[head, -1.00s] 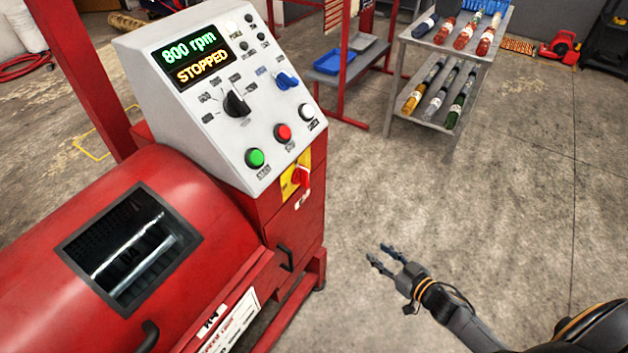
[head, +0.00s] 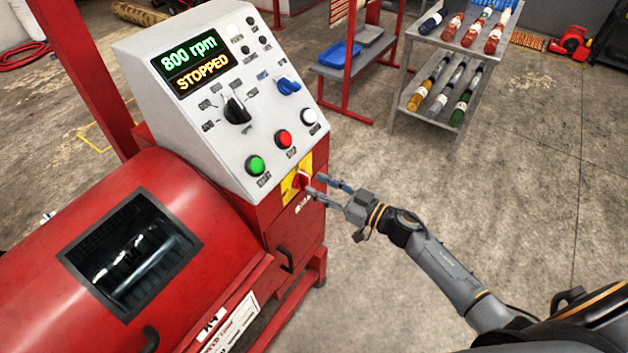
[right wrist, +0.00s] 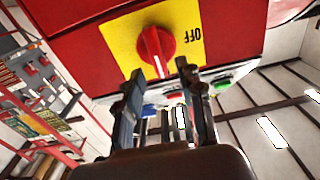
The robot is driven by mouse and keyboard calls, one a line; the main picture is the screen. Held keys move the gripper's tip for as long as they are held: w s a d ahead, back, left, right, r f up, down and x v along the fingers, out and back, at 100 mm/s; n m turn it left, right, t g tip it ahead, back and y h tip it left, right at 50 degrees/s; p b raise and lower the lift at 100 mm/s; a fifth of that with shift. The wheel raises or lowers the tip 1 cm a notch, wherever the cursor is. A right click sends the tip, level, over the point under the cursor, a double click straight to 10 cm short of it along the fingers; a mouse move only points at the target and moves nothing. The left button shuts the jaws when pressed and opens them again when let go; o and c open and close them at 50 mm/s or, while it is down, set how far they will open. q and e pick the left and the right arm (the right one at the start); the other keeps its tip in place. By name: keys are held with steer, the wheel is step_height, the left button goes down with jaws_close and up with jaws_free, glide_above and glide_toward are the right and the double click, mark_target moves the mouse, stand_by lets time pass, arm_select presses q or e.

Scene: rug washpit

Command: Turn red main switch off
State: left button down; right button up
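The red main switch (head: 303,180) is a rotary knob on a yellow plate (head: 289,188), on the side of the red machine below the control panel. In the right wrist view the knob (right wrist: 156,49) shows a white pointer line, and OFF is printed on the yellow plate (right wrist: 188,18). My right gripper (head: 313,186) is open, its two fingers apart, just short of the knob. In the right wrist view its fingertips (right wrist: 158,68) lie either side of the knob's lower end; contact cannot be told. My left gripper is not in view.
The sloped control panel (head: 262,130) reads 800 rpm STOPPED and carries knobs and green, red and white buttons. A handle (head: 284,260) sits below the switch. A grey shelf cart (head: 430,115) with rolled items stands behind. Floor to the right is clear.

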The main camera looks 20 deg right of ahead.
mark_target(304, 182)
steer(key=shift+x, duration=1.2)
jaws_close()
